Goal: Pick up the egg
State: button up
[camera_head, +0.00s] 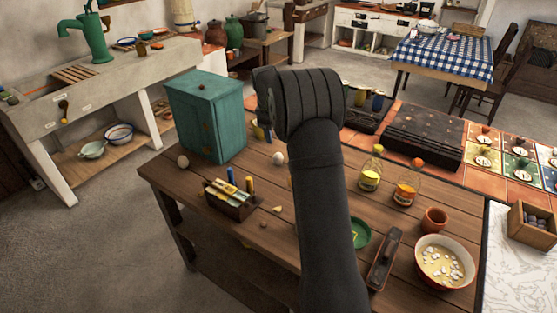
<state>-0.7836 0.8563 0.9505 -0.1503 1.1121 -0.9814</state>
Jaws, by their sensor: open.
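My gripper (264,97) is at the end of my black arm, raised above the table, right of the teal cabinet.
A dark caddy (231,199) with upright tools sits in front. Jars, a green dish (360,233) and a bowl (444,262) stand to the right.

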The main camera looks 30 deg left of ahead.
jog(key=x, duration=1.6)
jog(key=shift+d, duration=0.2)
jog(key=c, duration=0.8)
